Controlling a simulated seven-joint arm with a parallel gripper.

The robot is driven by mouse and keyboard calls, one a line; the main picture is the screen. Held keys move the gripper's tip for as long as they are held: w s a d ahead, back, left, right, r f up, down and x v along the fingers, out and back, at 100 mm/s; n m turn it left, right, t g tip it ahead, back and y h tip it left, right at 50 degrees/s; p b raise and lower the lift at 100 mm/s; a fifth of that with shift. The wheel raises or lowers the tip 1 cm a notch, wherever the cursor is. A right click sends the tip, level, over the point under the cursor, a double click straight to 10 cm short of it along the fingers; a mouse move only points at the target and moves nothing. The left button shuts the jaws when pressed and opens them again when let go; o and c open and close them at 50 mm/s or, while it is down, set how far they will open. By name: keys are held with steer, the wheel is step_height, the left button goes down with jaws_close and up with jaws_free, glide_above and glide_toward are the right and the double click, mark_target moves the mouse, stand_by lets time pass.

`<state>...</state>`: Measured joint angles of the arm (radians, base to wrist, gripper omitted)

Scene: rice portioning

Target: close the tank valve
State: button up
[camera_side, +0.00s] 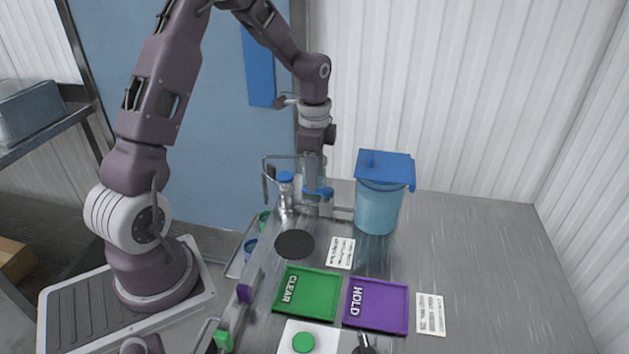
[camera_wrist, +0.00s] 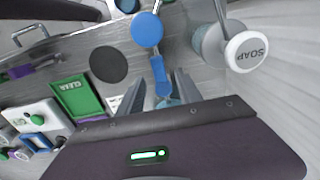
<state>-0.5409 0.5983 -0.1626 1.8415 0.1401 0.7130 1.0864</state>
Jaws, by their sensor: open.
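A blue lever-like part (camera_wrist: 159,74), which looks like the valve handle, lies between the fingers of my gripper (camera_wrist: 163,88) in the wrist view. Blue also shows just below my gripper (camera_side: 313,188) in the side view (camera_side: 322,192). My gripper points down with its fingers apart on either side of the blue part; I cannot tell whether they touch it. A clear light-blue tank (camera_side: 377,208) with a blue lid (camera_side: 385,168) stands just right of my gripper. The joint between lever and tank is hidden, so the valve's position cannot be told.
A blue-capped bottle (camera_side: 286,178) stands left of my gripper. A white-topped soap container (camera_wrist: 245,50) is close on the right in the wrist view. A black disc (camera_side: 294,244), green CLEAR tray (camera_side: 309,312) and purple HOLD tray (camera_side: 376,323) lie nearer.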

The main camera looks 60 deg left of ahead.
steer(key=shift+f, duration=1.25)
jaws_close()
steer(key=shift+d+n, duration=0.1)
steer(key=shift+n, duration=0.2)
steer(key=n, duration=0.4)
steer(key=shift+s+d, duration=0.3)
steer(key=shift+d, duration=0.1)
steer(key=n, duration=0.2)
steer(key=d+n, duration=0.1)
steer(key=n, duration=0.1)
steer(key=shift+s+d, duration=0.1)
steer(key=n, duration=0.2)
steer(key=d+n, duration=0.1)
steer(key=n, duration=0.2)
steer(key=shift+d, duration=0.1)
steer(key=shift+w+d+n, duration=0.25)
steer(key=shift+n, duration=0.8)
steer(key=shift+w+d+n, duration=0.2)
steer(key=shift+n, duration=0.85)
